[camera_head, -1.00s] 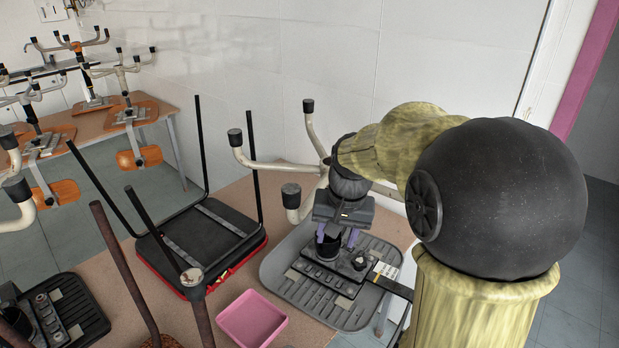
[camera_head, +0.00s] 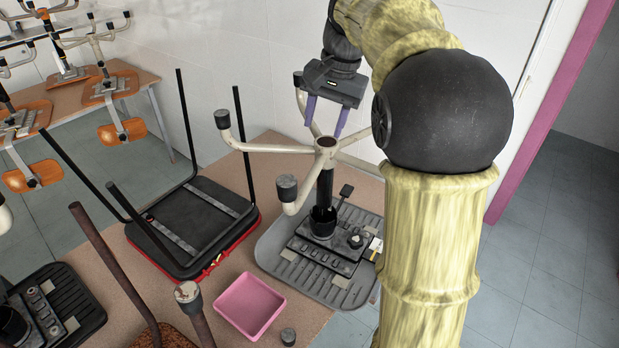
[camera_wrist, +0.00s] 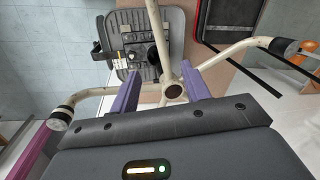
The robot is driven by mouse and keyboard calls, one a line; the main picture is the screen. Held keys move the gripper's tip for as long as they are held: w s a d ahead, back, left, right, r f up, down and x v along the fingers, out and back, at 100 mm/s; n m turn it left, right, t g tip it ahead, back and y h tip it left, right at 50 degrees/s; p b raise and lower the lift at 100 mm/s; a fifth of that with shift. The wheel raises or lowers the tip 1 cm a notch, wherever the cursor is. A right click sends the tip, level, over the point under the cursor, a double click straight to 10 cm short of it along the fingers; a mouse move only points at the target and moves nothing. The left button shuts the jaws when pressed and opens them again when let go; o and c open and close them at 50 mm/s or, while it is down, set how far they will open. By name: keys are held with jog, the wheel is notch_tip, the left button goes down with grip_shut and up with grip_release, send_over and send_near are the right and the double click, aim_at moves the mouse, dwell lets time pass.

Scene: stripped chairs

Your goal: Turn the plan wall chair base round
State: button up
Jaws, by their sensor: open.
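The chair base near the wall is a cream star base (camera_head: 262,148) with several arms ending in dark caps. Its hub (camera_head: 325,143) stands on a black column above an upturned grey seat (camera_head: 272,251). The wrist view shows the hub (camera_wrist: 174,90), the arms and the grey seat (camera_wrist: 124,28) beyond. My gripper (camera_head: 324,127) is open and empty, its purple fingers pointing down just above or behind the hub. In the wrist view my gripper (camera_wrist: 158,76) has one finger on each side of the hub. I cannot tell if they touch an arm. My arm hides the right part of the base.
An upturned black chair (camera_head: 203,222) with a red edge stands to the left. More upturned chairs stand on a table (camera_head: 142,85) at the back left. The white wall is close behind.

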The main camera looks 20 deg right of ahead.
aim_at(309, 180)
jog(key=a+f, duration=0.1)
jog(key=f, duration=0.4)
jog(key=w+f+p, duration=0.1)
jog(key=f, duration=0.5)
jog(key=a+f, duration=0.1)
jog(key=f, duration=0.4)
jog(key=shift+w+a+f+p, duration=0.3)
jog(key=shift+w+a+p, duration=0.05)
jog(key=shift+c, duration=0.5)
grip_shut()
